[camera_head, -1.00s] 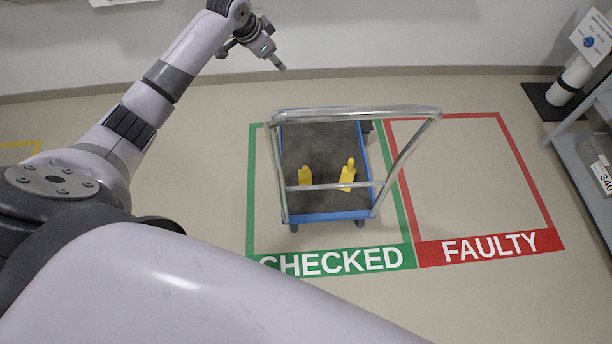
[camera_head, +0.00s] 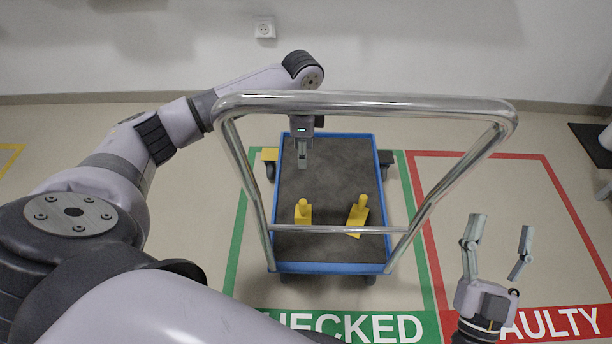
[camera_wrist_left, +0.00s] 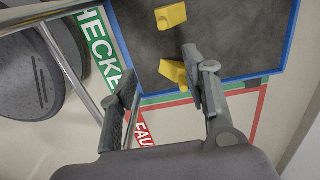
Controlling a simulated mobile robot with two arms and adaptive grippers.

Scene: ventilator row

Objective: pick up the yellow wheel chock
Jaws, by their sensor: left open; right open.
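Two yellow chocks lie on the dark deck of a blue-edged trolley (camera_head: 330,267), a left one (camera_head: 303,212) and a right one (camera_head: 357,216). Both show in the left wrist view, one near the top (camera_wrist_left: 171,16) and one (camera_wrist_left: 173,72) partly hidden behind a finger. My left gripper (camera_head: 303,160) points down above the far part of the deck, beyond the chocks. It is open and empty in the left wrist view (camera_wrist_left: 160,82). My right gripper (camera_head: 498,240) is open and empty, right of the trolley.
The trolley's metal handle (camera_head: 365,103) arches over the near side, with a crossbar (camera_head: 330,229) in front of the chocks. A small yellow piece (camera_head: 269,154) shows by the far left wheel. Green CHECKED (camera_head: 370,327) and red FAULTY (camera_head: 555,322) markings lie on the floor.

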